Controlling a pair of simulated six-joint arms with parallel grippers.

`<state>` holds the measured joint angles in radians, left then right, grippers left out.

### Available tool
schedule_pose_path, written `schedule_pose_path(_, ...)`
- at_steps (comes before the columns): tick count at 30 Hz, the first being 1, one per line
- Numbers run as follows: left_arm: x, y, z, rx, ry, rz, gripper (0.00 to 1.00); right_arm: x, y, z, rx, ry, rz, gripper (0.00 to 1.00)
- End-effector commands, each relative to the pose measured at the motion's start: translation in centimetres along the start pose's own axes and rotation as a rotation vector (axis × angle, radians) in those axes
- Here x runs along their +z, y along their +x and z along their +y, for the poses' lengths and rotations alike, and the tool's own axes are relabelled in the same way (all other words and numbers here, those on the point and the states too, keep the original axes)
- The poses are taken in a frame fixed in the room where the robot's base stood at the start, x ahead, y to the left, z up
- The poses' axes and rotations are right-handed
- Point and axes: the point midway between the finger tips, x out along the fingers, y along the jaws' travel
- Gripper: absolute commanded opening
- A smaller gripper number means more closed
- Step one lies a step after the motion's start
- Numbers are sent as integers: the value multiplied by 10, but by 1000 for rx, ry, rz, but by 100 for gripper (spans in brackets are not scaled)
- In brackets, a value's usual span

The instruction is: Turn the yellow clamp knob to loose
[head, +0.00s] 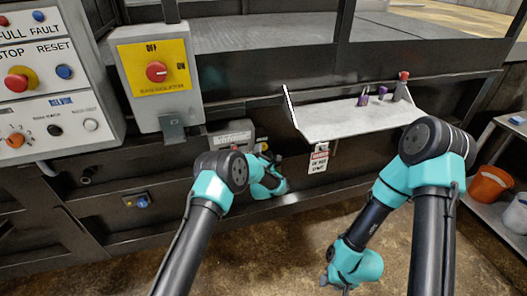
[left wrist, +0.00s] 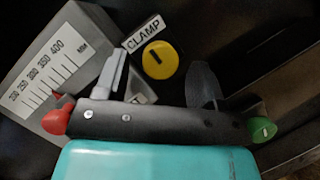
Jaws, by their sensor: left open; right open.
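The yellow clamp knob (left wrist: 160,60) is round with a short dark mark and sits under a white CLAMP label (left wrist: 145,33) in the left wrist view. Its yellow face also shows small in the head view (head: 262,147), just above my left gripper. My left gripper (left wrist: 162,80) is open, with one finger on either side of the knob in the picture. Whether the fingers touch the knob or stand short of it, I cannot tell. My right gripper (head: 327,281) is open and hangs low over the floor, far from the knob.
A grey gauge with a printed scale (left wrist: 50,68) is beside the knob. Above are a yellow switch plate with a red OFF/ON knob (head: 156,71) and a button panel (head: 50,85). A light shelf (head: 350,117) juts out at right. An orange bucket (head: 488,184) stands at far right.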

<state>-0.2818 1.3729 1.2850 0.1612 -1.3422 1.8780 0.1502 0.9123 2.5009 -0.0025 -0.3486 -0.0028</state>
Motion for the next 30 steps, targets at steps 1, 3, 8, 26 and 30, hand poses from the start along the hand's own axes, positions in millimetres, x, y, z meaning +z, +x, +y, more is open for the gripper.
schedule_pose_path(1,0,4,0,0,0,0,63,0,0,0,0,0,0,43)
schedule_pose_path(3,0,7,0,0,0,0,63,0,0,0,0,0,0,43)
schedule_pose_path(8,0,9,0,-1,0,1,63,0,0,0,0,0,0,43)
schedule_pose_path(26,0,9,0,-1,0,0,22,0,0,0,0,0,0,43)
schedule_pose_path(30,0,9,0,-1,0,0,14,0,0,0,0,0,0,43)
